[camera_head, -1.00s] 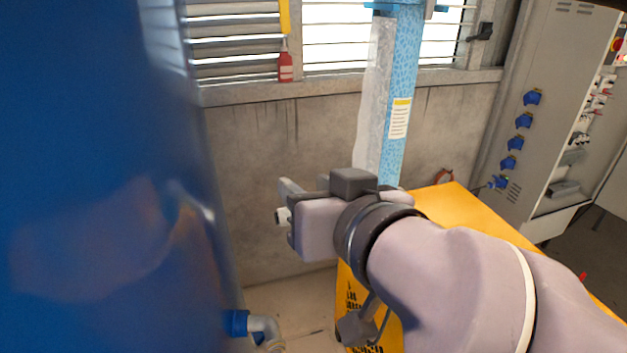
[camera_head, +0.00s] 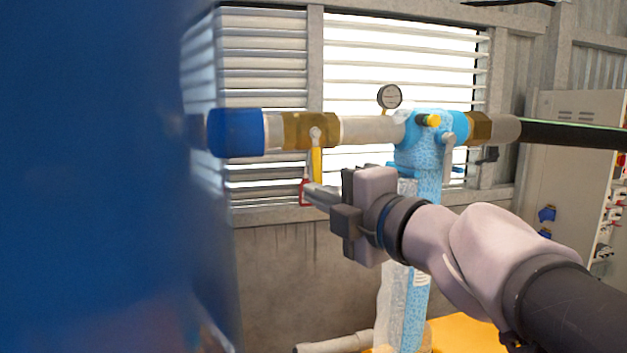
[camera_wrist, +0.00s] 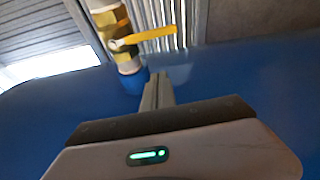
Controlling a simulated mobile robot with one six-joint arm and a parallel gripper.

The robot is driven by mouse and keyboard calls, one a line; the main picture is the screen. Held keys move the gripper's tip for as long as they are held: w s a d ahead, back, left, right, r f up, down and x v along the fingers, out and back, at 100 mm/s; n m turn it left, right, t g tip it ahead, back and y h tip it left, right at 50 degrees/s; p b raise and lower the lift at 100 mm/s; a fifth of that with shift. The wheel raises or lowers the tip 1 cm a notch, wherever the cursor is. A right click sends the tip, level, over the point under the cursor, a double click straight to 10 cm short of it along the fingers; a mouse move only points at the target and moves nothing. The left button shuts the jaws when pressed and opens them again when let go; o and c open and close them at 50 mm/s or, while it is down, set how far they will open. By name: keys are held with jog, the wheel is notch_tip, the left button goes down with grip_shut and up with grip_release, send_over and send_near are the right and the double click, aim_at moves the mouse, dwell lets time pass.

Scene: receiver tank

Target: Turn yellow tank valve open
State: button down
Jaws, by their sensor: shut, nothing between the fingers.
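The yellow valve handle (camera_head: 317,165) hangs down from a brass valve (camera_head: 300,131) on the horizontal pipe in the head view. In the wrist view the yellow handle (camera_wrist: 145,36) reaches sideways from the brass valve (camera_wrist: 112,25), above a blue pipe end (camera_wrist: 133,80). My gripper (camera_head: 313,191) is shut and empty, its fingertips close to the handle's lower end in the picture. I cannot tell whether they touch. In the wrist view the shut fingers (camera_wrist: 158,88) appear below the handle, with a visible gap.
A large blue tank (camera_head: 100,180) fills the left side of the head view. A light-blue speckled filter body (camera_head: 425,140) with a pressure gauge (camera_head: 389,96) stands to the right of the valve. A red item (camera_head: 304,193) is partly hidden behind my fingers. A grey cabinet (camera_head: 575,190) stands right.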

aim_at(320, 174)
jog(key=w+a+p, duration=0.1)
jog(key=w, duration=0.7)
jog(key=shift+w+p, duration=0.15)
jog(key=shift+p, duration=0.2)
jog(key=shift+a, duration=0.1)
jog(key=d+n+p, duration=0.1)
jog(key=n+p, duration=0.1)
jog(key=d+r+n+h+p, duration=0.1)
jog(key=p, duration=0.1)
jog(key=shift+w+d+g, duration=0.3)
jog(key=shift+d+g, duration=0.05)
jog(key=shift+g, duration=0.05)
jog(key=shift+w+d+f+n, duration=0.2)
jog(key=shift+d+f+n, duration=0.25)
jog(key=shift+n, duration=0.35)
jog(key=shift+r, duration=0.1)
